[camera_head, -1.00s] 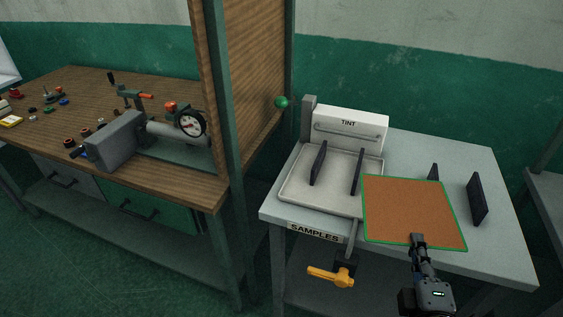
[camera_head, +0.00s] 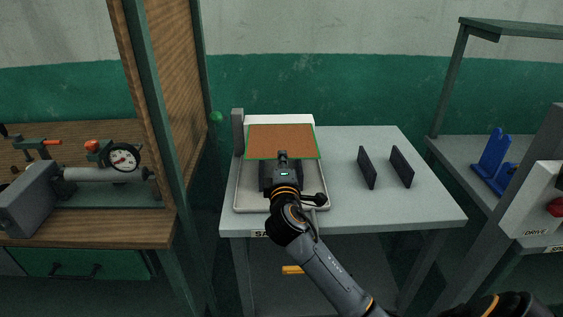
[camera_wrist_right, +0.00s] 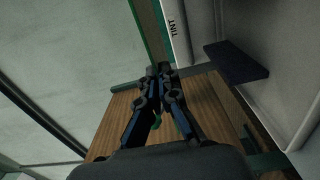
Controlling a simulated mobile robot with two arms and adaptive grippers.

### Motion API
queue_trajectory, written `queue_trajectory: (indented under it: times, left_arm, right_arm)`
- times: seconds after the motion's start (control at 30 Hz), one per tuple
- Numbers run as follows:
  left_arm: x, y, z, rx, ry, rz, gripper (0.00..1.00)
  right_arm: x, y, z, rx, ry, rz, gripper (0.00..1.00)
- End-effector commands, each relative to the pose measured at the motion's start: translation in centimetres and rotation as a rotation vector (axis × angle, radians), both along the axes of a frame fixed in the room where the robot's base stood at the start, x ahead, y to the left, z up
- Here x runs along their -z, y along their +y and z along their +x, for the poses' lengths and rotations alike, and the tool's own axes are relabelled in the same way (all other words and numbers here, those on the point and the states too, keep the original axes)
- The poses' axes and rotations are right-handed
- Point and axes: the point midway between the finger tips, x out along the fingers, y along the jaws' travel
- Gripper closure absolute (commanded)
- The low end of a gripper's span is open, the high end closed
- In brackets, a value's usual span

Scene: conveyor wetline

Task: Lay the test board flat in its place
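The test board (camera_head: 281,142) is a flat brown panel with a green edge. My right gripper (camera_head: 283,156) is shut on its near edge and holds it above the back of the white tray (camera_head: 237,200), before the TINT box (camera_head: 280,120). In the right wrist view the board (camera_wrist_right: 150,35) shows nearly edge-on, as a thin strip at the fingertips (camera_wrist_right: 159,75). The tray's dark uprights are hidden by board and arm in the head view; one dark upright (camera_wrist_right: 237,62) shows in the wrist view. My left gripper is in neither view.
Two dark upright plates (camera_head: 367,167) stand on the table (camera_head: 430,205) right of the tray, with bare tabletop around them. A grey post (camera_head: 238,132) stands behind the tray's left. A wooden partition (camera_head: 172,80) is to the left; a bench with blue parts (camera_head: 494,155) is to the right.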

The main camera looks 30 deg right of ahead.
Motion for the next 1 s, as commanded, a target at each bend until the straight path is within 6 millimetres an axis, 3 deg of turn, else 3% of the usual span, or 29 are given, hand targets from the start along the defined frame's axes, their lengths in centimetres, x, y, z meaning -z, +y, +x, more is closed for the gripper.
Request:
queue_trajectory:
  times: [0.4, 1.0]
  left_arm:
    - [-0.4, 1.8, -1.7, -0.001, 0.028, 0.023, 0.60]
    - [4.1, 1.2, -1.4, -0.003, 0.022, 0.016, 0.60]
  right_arm:
    - [-0.2, 0.1, -0.1, -0.002, -0.001, -0.002, 1.00]
    - [5.6, 0.2, -0.1, -0.003, -0.001, -0.001, 1.00]
